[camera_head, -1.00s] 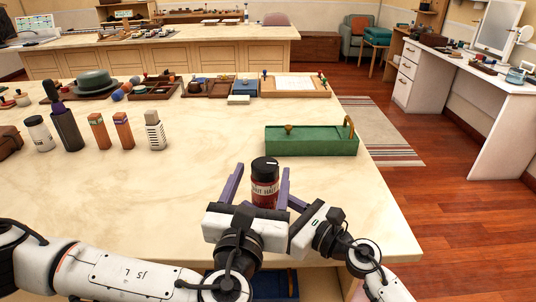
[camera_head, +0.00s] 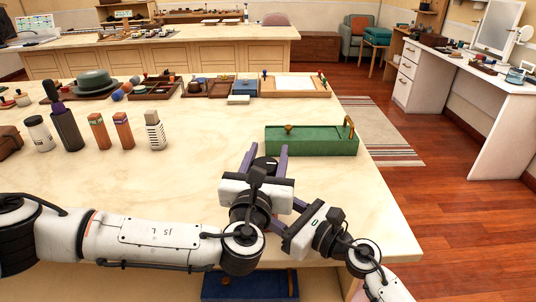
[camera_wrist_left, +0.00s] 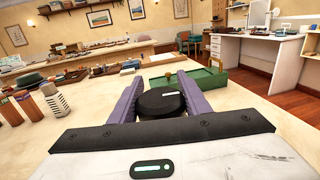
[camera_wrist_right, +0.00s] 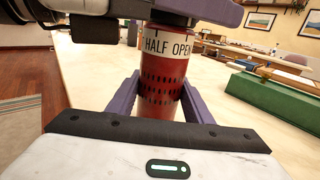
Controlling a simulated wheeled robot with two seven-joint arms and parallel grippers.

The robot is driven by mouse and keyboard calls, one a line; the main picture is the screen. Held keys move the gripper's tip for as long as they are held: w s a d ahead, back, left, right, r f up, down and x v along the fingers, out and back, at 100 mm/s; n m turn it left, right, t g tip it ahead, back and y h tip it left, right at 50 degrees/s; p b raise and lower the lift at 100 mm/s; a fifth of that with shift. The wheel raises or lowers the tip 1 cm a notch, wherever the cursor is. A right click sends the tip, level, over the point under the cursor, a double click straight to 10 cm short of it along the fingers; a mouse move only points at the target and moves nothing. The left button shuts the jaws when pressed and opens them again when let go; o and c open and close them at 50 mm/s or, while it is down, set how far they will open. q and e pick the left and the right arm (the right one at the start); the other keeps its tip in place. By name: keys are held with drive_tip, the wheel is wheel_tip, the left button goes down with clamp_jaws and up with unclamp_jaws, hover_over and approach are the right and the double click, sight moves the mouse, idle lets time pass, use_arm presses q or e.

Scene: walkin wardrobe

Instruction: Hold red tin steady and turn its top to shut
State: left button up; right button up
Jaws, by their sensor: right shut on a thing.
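The red tin with a black lid (camera_head: 264,164) stands near the front edge of the marble-topped island. In the right wrist view its red body (camera_wrist_right: 163,85) shows a white band reading "HALF OPEN". My right gripper (camera_wrist_right: 161,95) is shut on the body, a finger on each side. My left gripper (camera_head: 266,155) is at lid height, with its purple fingers on either side of the lid. In the left wrist view the lid (camera_wrist_left: 161,103) fills the gap between those fingers. I cannot tell whether they press on it. In the head view my left gripper hides the tin's body.
A green box with a brass handle (camera_head: 310,141) lies behind the tin to the right. Trays (camera_head: 208,87) line the far edge. The marble between is clear.

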sight(276, 161)
use_arm(q)
drive_tip(key=shift+c, duration=1.2)
drive_tip(key=shift+m+h, duration=0.3)
drive_tip(key=shift+h, duration=0.1)
drive_tip(key=d+m+g+h, duration=0.1)
drive_tip(key=m+g+h, duration=0.1)
drive_tip(key=m+h, duration=0.1)
drive_tip(key=s+d+m+g+h, duration=0.1)
drive_tip(key=m+g+h, duration=0.2)
drive_tip(key=h, duration=0.1)
drive_tip(key=d+m+g+h, duration=0.1)
drive_tip(key=m+g+h, duration=0.1)
drive_tip(key=g+h, duration=0.1)
drive_tip(key=shift+s+m+h, duration=0.35)
drive_tip(key=shift+m+h, duration=0.05)
drive_tip(key=shift+h, duration=0.2)
drive_tip(key=shift+s+d+m+g+h, duration=0.1)
drive_tip(key=shift+s+m+g+h, duration=0.35)
drive_tip(key=shift+m+g, duration=1.3)
drive_tip(key=shift+s+m+g+h, duration=0.4)
drive_tip(key=shift+m+g, duration=0.65)
drive_tip(key=shift+g, duration=1.4)
drive_tip(key=shift+s+d+m+g+h, duration=0.1)
drive_tip(key=shift+s+m+g+h, duration=0.35)
drive_tip(key=shift+m+g, duration=1.3)
drive_tip(key=shift+s+a+g, duration=0.1)
drive_tip(key=shift+s+g, duration=0.1)
drive_tip(key=shift+g, duration=0.45)
